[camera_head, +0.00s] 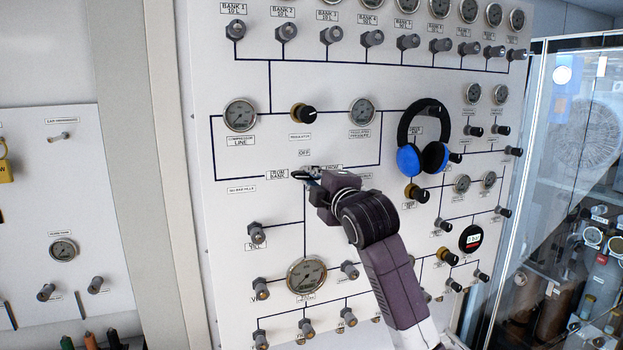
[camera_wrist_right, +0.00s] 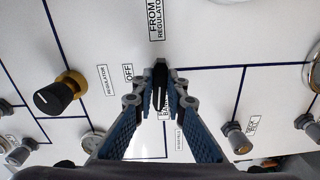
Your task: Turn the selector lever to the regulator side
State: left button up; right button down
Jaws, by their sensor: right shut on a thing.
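In the right wrist view, my gripper (camera_wrist_right: 160,90) is shut on the black lever (camera_wrist_right: 159,84). There the "FROM REGULATOR" label (camera_wrist_right: 155,20) is clear above the fingertips, and the bank label is mostly hidden behind them. My left gripper is not in view.
A black and brass regulator knob (camera_head: 303,114) sits above the lever between two gauges. Blue headphones (camera_head: 424,150) hang to the right. A large gauge (camera_head: 306,274) and several valve knobs project below. A glass cabinet (camera_head: 570,190) stands at right.

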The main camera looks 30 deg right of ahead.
jog(key=m, duration=0.9)
jog(key=shift+f, duration=0.1)
jog(key=m, duration=1.2)
jog(key=shift+m, duration=0.3)
jog(key=m, duration=0.4)
jog(key=shift+m, duration=0.3)
jog(key=m, duration=0.4)
jog(key=shift+f+m, duration=0.1)
jog(key=shift+m, duration=2)
